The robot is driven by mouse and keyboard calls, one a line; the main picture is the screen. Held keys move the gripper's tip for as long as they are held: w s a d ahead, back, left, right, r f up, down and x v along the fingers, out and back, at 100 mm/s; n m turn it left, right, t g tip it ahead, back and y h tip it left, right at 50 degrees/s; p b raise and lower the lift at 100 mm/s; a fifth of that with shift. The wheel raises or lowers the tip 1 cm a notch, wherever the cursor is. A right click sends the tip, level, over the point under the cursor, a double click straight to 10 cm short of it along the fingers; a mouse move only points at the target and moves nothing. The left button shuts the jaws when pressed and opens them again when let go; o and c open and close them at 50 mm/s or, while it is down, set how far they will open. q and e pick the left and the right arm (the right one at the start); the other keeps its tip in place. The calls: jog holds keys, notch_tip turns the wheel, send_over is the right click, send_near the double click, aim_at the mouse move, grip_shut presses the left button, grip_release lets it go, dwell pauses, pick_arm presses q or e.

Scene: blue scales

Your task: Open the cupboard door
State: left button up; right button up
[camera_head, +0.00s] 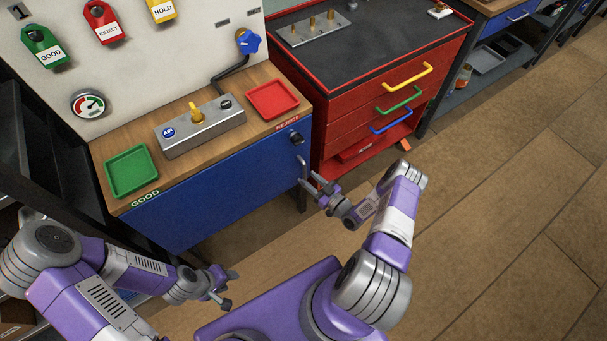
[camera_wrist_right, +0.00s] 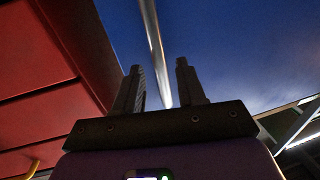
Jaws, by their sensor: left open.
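The blue cupboard door (camera_head: 235,188) is the front panel under the wooden bench, and it looks closed. Its upright metal handle (camera_head: 304,170) is at the door's right edge, below a dark round knob (camera_head: 297,137). My right gripper (camera_head: 318,187) is at the handle's lower end. In the right wrist view the handle (camera_wrist_right: 153,45) runs down between the two parted fingers of the right gripper (camera_wrist_right: 159,70), with gaps beside it; contact cannot be told. My left gripper (camera_head: 230,288) is open and empty, low in front of the cupboard and away from the door.
A red drawer cabinet (camera_head: 345,110) stands close to the right of the handle, with yellow, green and blue drawer handles. On the bench are a green tray (camera_head: 132,171), a red tray (camera_head: 272,100) and a grey switch box (camera_head: 200,128). The floor at right is clear.

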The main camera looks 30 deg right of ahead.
aim_at(304, 175)
jog(key=shift+x, duration=1.9)
grip_shut()
